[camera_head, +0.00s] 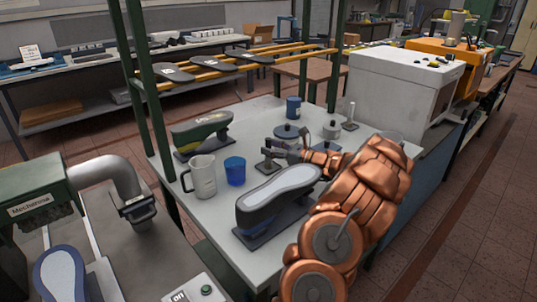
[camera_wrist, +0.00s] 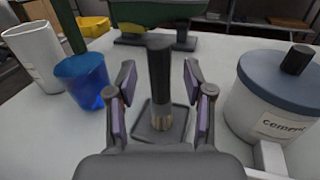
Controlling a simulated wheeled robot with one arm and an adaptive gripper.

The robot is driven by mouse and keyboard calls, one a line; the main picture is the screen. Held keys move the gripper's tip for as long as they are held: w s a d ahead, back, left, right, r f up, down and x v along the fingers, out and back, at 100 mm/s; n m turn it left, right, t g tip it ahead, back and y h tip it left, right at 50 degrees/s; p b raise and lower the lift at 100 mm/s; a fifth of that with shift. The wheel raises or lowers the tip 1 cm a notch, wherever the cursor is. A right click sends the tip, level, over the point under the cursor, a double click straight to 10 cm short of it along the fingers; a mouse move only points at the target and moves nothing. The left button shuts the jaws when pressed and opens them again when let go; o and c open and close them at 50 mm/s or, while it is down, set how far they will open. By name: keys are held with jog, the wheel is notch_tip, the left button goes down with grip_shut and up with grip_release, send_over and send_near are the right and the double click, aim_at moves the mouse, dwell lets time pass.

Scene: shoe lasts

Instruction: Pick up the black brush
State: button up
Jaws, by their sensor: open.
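The black brush (camera_wrist: 160,75) stands upright in the wrist view, with a dark handle and a tan-brown lower part on a square dark base (camera_wrist: 148,131). My gripper (camera_wrist: 159,78) is open, with one finger on each side of the brush. A gap shows between each finger and the handle, and nothing is held. In the head view my gripper (camera_head: 279,148) is low over the table, just above the small square base (camera_head: 266,167); the brush itself is hard to make out there.
A lidded pot labelled "cement" (camera_wrist: 270,100) stands close on the right in the wrist view. A blue cup (camera_wrist: 82,80) and white jug (camera_wrist: 32,55) stand left. Shoe lasts stand in front (camera_head: 277,190) and behind (camera_head: 201,132) on the grey table (camera_head: 225,215).

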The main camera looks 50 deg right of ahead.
jog(key=shift+x, duration=0.75)
grip_shut()
